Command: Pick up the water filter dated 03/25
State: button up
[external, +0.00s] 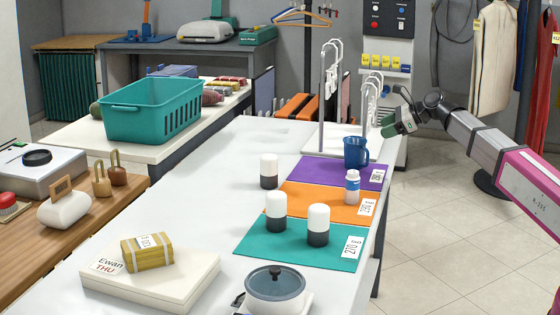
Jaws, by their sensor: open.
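Three white-topped cylinders with dark bases, which look like water filters, stand upright on the white table. Another filter (276,210) stands at the back of the teal mat, near the orange mat. The third filter (318,223) is on the teal mat. No date is legible on any of them, so I cannot tell which is 03/25. My gripper (388,131) is open, raised beyond the table's right side near the white rack, well away from the filters. Its fingers are small and hard to make out.
A blue jug (356,153) is on the purple mat (312,168); a white bottle (352,188) is on the orange mat (300,200). A lidded pot (275,289) and a white box (185,285) with a yellow bundle (147,253) occupy the front. The table's left middle is clear.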

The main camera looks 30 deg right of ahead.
jog(key=shift+o, duration=1.4)
jog(key=shift+f, duration=0.1)
jog(key=n+g+y, duration=0.7)
jog(key=g+y, duration=0.2)
jog(key=g, duration=0.2)
send_near(352, 178)
jog(key=shift+w+d+f, duration=0.55)
jog(key=shift+d+f, duration=0.1)
jog(key=shift+d, duration=0.2)
jog(key=shift+s+a+n, duration=0.1)
jog(key=shift+a+n, duration=0.1)
jog(key=shift+n, duration=0.1)
jog(key=a, duration=0.3)
jog(key=s+a, duration=0.1)
jog(key=a, duration=0.6)
jog(key=shift+s+a, duration=0.15)
jog(key=shift+a, duration=0.05)
jog(key=c, duration=1.1)
